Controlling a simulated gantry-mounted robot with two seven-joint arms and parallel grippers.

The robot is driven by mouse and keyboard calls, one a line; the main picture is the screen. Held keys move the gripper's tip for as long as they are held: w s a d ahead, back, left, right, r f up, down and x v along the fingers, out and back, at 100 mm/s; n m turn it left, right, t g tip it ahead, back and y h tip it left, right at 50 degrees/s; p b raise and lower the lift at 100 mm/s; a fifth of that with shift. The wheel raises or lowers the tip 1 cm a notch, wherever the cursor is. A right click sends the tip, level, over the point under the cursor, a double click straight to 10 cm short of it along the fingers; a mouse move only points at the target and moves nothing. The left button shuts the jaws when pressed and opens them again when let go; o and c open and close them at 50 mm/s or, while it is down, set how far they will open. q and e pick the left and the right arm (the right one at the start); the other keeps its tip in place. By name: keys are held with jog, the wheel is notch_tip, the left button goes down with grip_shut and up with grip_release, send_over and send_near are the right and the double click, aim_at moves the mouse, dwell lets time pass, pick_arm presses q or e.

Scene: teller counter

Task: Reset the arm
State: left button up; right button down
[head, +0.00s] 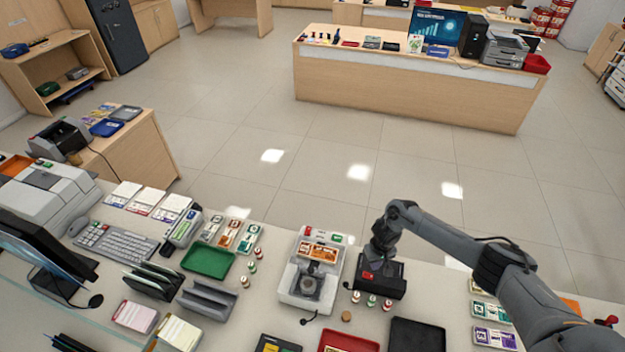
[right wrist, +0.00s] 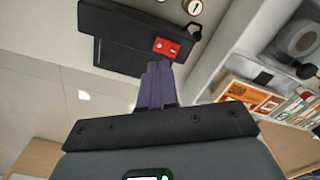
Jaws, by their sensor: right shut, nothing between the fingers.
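My right arm (head: 445,235) comes in from the right side of the head view and bends down at its far end. My right gripper (head: 377,262) points down over a black box (head: 394,287) on the counter. In the right wrist view the purple-grey fingers (right wrist: 157,72) are together with nothing between them. Their tips are close to the red panel (right wrist: 166,47) on the black box; I cannot tell whether they touch it. My left arm and gripper are not in view.
A white machine (head: 291,291) stands just left of the gripper. Small bottles (head: 372,301) stand in front of the black box. A green tray (head: 208,261), a keyboard (head: 115,243) and card stacks lie farther left. A black tray (head: 416,335) is at the front edge.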

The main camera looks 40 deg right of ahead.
jog(key=a+f+n+t+p, duration=0.1)
jog(key=a+n+t+p, duration=0.3)
jog(key=a, duration=1.4)
jog(key=s+a+r+n+b, duration=0.1)
jog(key=a+r+n, duration=0.15)
jog(key=a, duration=0.25)
jog(key=s+a+r+n, duration=0.1)
jog(key=a+r, duration=0.2)
jog(key=a, duration=0.2)
jog(key=s+r+p, duration=0.2)
jog(key=s+r, duration=1.1)
jog(key=r, duration=0.4)
jog(key=shift+r, duration=0.35)
jog(key=shift+m, duration=0.25)
